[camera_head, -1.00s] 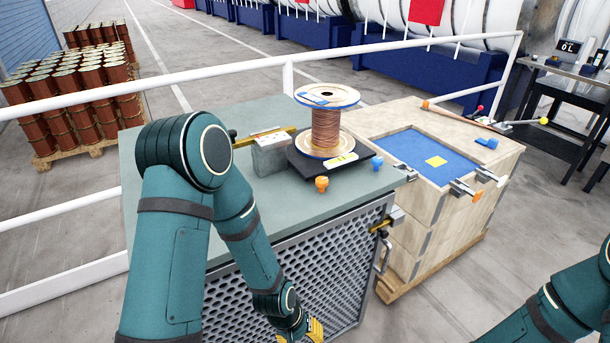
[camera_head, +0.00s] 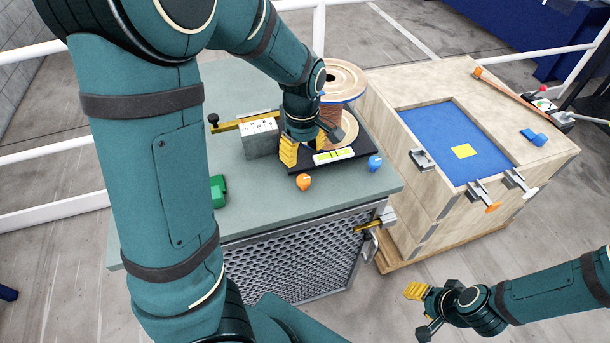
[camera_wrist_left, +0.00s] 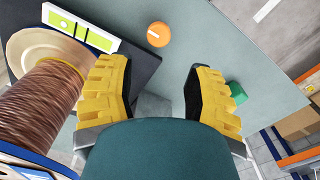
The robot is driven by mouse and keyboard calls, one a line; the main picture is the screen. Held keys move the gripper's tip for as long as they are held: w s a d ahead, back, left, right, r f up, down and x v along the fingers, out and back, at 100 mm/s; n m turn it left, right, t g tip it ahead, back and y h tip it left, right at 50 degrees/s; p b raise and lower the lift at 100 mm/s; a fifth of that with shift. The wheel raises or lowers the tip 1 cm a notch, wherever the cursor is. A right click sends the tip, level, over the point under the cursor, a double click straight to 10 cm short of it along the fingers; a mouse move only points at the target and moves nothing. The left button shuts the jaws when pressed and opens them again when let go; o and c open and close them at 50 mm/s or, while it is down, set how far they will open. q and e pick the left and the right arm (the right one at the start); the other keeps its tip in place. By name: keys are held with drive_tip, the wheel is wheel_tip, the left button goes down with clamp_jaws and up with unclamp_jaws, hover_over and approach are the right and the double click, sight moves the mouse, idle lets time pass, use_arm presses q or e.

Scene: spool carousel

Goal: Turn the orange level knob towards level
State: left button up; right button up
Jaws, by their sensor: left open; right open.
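The orange level knob (camera_head: 303,181) sits on the grey-green bench top (camera_head: 250,215) at the front edge of the black plate. In the left wrist view the orange knob (camera_wrist_left: 158,34) shows a white mark and lies beyond the fingertips, apart from them. My left gripper (camera_head: 305,150) is open above the black plate, behind the knob; its yellow fingers also show in the left wrist view (camera_wrist_left: 150,80). A level vial (camera_head: 334,156) lies on the plate's front edge. A blue knob (camera_head: 374,162) stands at the plate's right. My right gripper (camera_head: 421,310) is open and empty, low at the right.
A copper wire spool (camera_head: 343,82) stands on the plate, partly hidden by my left gripper. A grey block (camera_head: 260,140) is left of it, and a green object (camera_head: 218,191) lies nearer the front. A wooden crate (camera_head: 400,190) stands at the right.

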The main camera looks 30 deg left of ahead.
sight(303, 179)
use_arm(q)
wheel_tip(303, 179, down, 10)
drive_tip(key=shift+w+f+b, duration=0.1)
drive_tip(key=shift+f+b, duration=0.15)
drive_tip(key=shift+b, duration=0.9)
clamp_jaws()
